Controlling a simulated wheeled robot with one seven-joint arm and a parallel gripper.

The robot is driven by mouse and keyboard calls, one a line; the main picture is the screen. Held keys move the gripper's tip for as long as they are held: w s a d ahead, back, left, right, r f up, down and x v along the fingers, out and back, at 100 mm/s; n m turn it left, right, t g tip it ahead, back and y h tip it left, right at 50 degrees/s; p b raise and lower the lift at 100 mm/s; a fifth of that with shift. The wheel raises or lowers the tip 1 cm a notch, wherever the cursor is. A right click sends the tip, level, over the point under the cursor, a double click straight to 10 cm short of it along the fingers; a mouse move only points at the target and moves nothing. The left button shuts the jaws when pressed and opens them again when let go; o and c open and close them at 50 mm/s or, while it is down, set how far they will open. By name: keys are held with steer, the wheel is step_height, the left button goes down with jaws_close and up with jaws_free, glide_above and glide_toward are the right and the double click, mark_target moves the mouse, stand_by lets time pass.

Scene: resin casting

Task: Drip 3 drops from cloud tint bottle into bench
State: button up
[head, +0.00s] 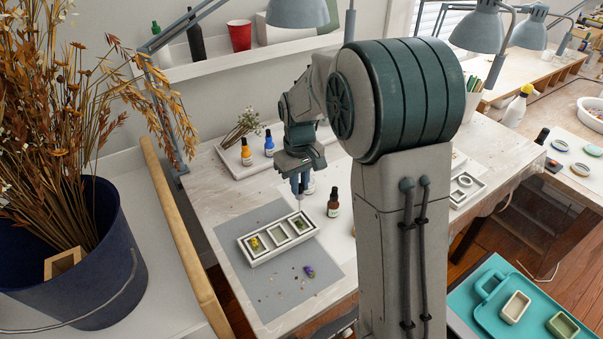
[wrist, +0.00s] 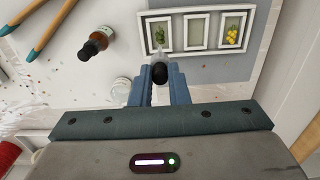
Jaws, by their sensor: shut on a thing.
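My gripper (head: 300,186) points down above the right end of a white three-compartment mould (head: 248,254). In the wrist view, its blue fingers (wrist: 160,82) are shut on a dropper with a black bulb (wrist: 159,74) and a pale, clear tip.
An amber bottle with a black top (head: 333,203) stands right of the gripper. Yellow (head: 246,155) and blue (head: 269,146) bottles stand behind. The mould lies on a grey mat (head: 235,213) with scattered bits and a purple flower (head: 309,271). A dark blue bucket (head: 85,270) stands at left.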

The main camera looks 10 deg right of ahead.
mark_target(300, 192)
stand_by(0.3)
steer(key=shift+f+b, duration=1.45)
steer(key=shift+f, duration=0.5)
jaws_close()
jaws_free()
jaws_close()
